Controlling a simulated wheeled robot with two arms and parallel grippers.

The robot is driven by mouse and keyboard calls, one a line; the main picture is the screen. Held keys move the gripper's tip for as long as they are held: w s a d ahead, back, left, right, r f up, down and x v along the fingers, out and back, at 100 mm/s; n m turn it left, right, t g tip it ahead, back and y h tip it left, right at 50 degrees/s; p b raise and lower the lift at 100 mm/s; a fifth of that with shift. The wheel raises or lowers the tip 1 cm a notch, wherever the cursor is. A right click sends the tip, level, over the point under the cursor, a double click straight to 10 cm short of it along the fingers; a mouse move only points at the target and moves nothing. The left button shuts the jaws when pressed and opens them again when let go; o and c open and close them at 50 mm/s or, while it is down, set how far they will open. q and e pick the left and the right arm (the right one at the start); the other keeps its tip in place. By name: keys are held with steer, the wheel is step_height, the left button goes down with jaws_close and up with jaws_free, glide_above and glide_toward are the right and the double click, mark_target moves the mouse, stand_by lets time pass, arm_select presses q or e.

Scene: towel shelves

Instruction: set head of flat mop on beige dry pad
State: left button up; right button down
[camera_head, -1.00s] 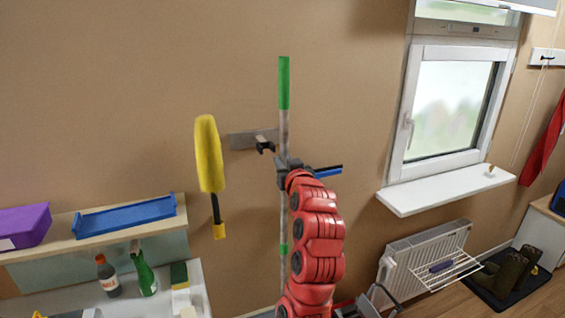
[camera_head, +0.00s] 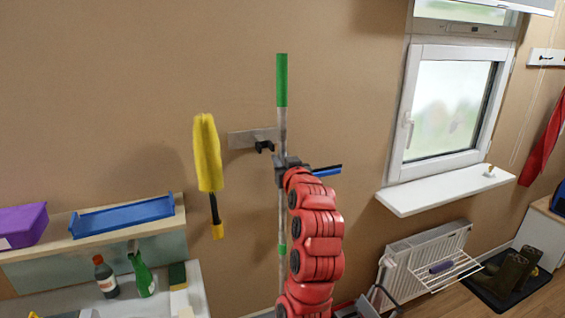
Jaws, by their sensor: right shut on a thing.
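The flat mop's long pole (camera_head: 282,130), grey with a green top grip and a green band lower down, stands upright near the middle of the head view. My right gripper (camera_head: 283,163) is shut on the pole, at the end of my red arm. The pole's lower end and the mop head are out of view or hidden behind the arm. No beige dry pad can be made out. My left gripper is not in view.
A wall bracket (camera_head: 253,138) is close to the pole's left. A yellow duster (camera_head: 208,155) hangs further left. A blue-handled tool (camera_head: 327,171) is right of the gripper. A shelf (camera_head: 60,247) holds a blue tray (camera_head: 122,216). A window sill (camera_head: 445,190) juts out at right.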

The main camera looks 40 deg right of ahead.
steer(key=shift+f, duration=0.15)
stand_by(0.4)
steer(key=shift+f+b, duration=1.55)
steer(key=shift+f, duration=0.4)
steer(key=shift+f+b, duration=0.3)
steer(key=shift+f, duration=0.05)
steer(key=c, duration=0.6)
jaws_free()
steer(key=shift+f, duration=0.1)
steer(key=shift+s+a, duration=0.1)
steer(key=shift+s, duration=0.05)
